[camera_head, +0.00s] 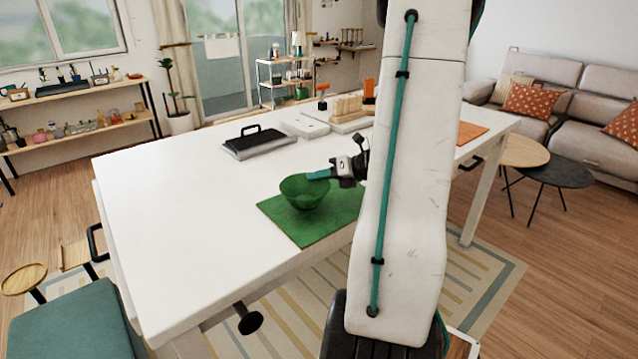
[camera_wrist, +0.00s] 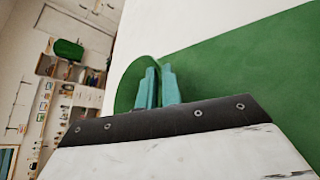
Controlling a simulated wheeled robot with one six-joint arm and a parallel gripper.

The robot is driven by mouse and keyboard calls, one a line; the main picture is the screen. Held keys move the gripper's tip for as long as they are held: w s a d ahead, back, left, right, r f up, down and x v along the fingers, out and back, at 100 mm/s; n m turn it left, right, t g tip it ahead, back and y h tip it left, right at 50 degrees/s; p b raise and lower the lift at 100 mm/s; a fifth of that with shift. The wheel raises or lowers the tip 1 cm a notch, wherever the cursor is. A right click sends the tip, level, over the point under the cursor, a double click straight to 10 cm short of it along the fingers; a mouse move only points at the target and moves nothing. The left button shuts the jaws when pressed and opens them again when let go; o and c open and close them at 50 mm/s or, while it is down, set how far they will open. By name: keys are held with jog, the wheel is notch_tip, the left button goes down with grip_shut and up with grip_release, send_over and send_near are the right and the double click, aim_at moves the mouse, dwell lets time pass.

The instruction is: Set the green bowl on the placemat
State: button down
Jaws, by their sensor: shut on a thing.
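The green bowl (camera_head: 305,191) is upright over the left part of the green placemat (camera_head: 283,222) on the white table. I cannot tell whether its base touches the mat. My gripper (camera_head: 318,175) is shut on the bowl's right rim. In the wrist view, the teal fingers (camera_wrist: 156,88) pinch the edge of the bowl (camera_wrist: 131,82), and the placemat (camera_wrist: 245,60) spreads to the right behind them. My arm hides the right part of the placemat in the head view.
On the white table (camera_head: 185,215) a black-handled grey tray (camera_head: 260,141), a white board (camera_head: 305,126) and a wooden block rack (camera_head: 347,108) stand towards the back. An orange mat (camera_head: 470,132) lies at the far right. The table's left side is clear.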

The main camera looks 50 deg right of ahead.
jog(key=shift+f, duration=1.05)
jog(key=c, duration=1.6)
grip_release()
jog(key=shift+f, duration=0.15)
